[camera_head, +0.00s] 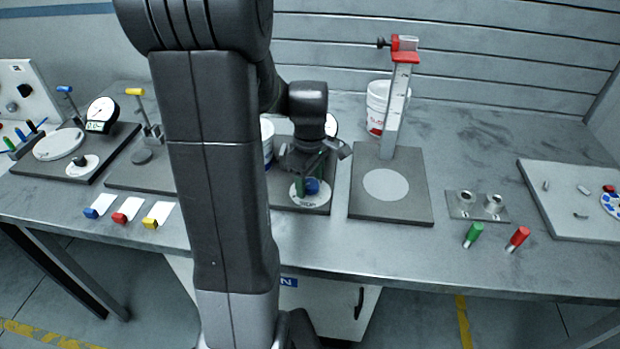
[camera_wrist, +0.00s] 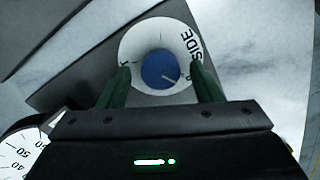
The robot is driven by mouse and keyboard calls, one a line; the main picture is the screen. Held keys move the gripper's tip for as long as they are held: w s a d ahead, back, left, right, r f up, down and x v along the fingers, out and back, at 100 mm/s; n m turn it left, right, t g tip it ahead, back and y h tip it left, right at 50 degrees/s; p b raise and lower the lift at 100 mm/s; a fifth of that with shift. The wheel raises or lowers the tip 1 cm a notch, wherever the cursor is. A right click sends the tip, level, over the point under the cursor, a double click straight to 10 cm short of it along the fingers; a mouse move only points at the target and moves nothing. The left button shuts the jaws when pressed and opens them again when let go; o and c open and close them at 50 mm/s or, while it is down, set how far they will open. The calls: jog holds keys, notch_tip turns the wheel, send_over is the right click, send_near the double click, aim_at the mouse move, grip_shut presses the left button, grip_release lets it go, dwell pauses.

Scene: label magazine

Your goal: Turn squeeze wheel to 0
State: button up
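A blue knob (camera_head: 312,186), which I take for the squeeze wheel, sits on a white disc (camera_head: 296,196) on a dark plate. In the wrist view the blue knob (camera_wrist: 160,69) is round, with a thin light pointer line toward the lower right. The white disc (camera_wrist: 132,42) around it carries dark lettering, partly readable as "SIDE"; no clear 0 can be read. My gripper (camera_head: 309,180) is over the disc. In the wrist view the green fingers of my gripper (camera_wrist: 162,84) stand apart on either side of the knob, with visible gaps to it.
A round gauge (camera_wrist: 22,150) shows at lower left in the wrist view. To the right stand a plate with a red-topped height column (camera_head: 398,90), a white bucket (camera_head: 378,105) behind it, and green (camera_head: 473,234) and red (camera_head: 518,238) pegs. Colored tags (camera_head: 127,210) lie left.

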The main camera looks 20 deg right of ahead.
aim_at(310, 183)
notch_tip(310, 183, up, 14)
dwell(0.6)
jog(key=shift+f, duration=0.15)
notch_tip(310, 183, down, 14)
jog(key=shift+r, duration=0.1)
dwell(0.7)
